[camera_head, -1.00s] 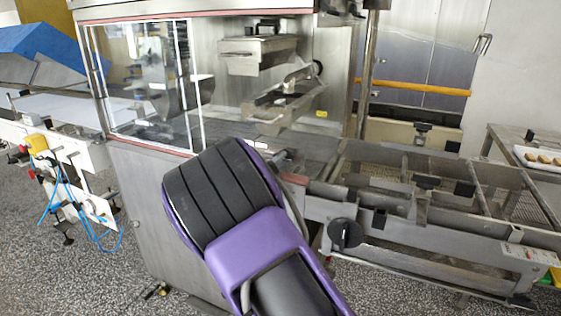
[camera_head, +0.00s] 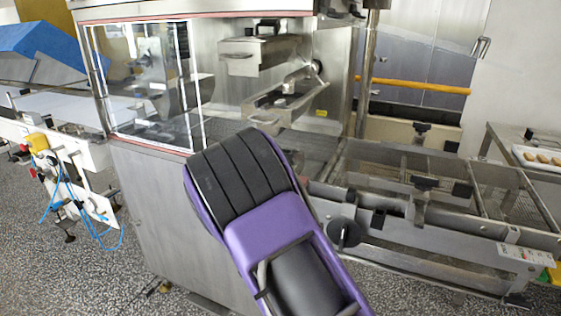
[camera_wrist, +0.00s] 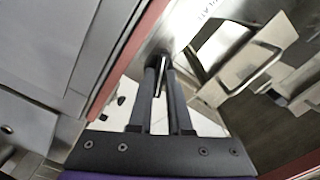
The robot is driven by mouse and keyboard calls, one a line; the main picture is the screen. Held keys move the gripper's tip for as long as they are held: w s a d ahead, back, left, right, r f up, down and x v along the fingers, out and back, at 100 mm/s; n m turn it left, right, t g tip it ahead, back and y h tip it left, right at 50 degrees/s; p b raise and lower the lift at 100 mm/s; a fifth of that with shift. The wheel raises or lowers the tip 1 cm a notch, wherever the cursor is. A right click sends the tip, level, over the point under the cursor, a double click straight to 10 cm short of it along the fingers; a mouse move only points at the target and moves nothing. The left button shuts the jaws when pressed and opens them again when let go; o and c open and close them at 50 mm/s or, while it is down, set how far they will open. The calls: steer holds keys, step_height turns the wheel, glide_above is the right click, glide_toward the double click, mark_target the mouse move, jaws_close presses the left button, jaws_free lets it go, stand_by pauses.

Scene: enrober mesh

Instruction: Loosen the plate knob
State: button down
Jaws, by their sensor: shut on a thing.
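In the wrist view my gripper (camera_wrist: 160,65) has its two dark fingers close together. They are shut on a small dark knob (camera_wrist: 163,51), mostly hidden between the fingertips. The knob sits at a steel panel of the enrober, just below printed lettering that seems to read "PLATE" (camera_wrist: 206,24). A thin bright strip shows between the fingers. In the head view my purple and black arm hides the gripper and the held knob.
The enrober (camera_head: 180,215) has a glass guard (camera_head: 135,90) at left and steel troughs (camera_head: 290,105) inside. A wire-mesh conveyor frame (camera_head: 510,240) extends right, with a black round knob (camera_head: 345,232) on its side. A red-edged border (camera_wrist: 128,58) runs close beside my fingers.

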steer(key=shift+n, duration=0.3)
steer(key=shift+r+n+p, duration=0.1)
steer(key=shift+n+p, duration=0.6)
steer(key=shift+n, duration=0.4)
steer(key=shift+n+p, duration=0.35)
steer(key=shift+n, duration=0.55)
steer(key=shift+n+p, duration=0.35)
steer(key=shift+n, duration=0.45)
steer(key=shift+n+p, duration=1.45)
steer(key=shift+n, duration=1.45)
steer(key=c, duration=0.9)
jaws_free()
